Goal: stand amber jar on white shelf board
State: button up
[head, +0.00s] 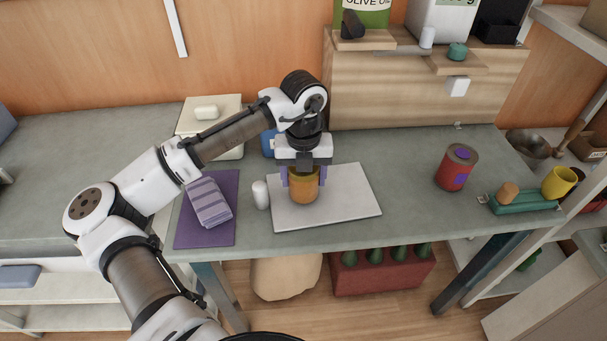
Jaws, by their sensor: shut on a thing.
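The amber jar (304,189) is upright over the middle-left part of the white shelf board (350,205), which lies flat on the grey counter. I cannot tell whether the jar's base touches the board. My gripper (303,178) points straight down and is shut on the jar, with a purple finger pad on each side of it. The jar's top is partly hidden by the gripper.
A small white cylinder (261,194) stands just left of the board, beside a striped cloth (209,202) on a purple mat (190,232). A red can (455,168) stands to the right. A wooden cabinet (425,95) rises behind. The board's right half is clear.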

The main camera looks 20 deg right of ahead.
jog(key=shift+f, duration=0.5)
jog(key=o, duration=1.3)
jog(key=shift+r, duration=0.1)
notch_tip(320, 180, up, 14)
jog(key=shift+f+b, duration=0.15)
jog(key=shift+b, duration=0.35)
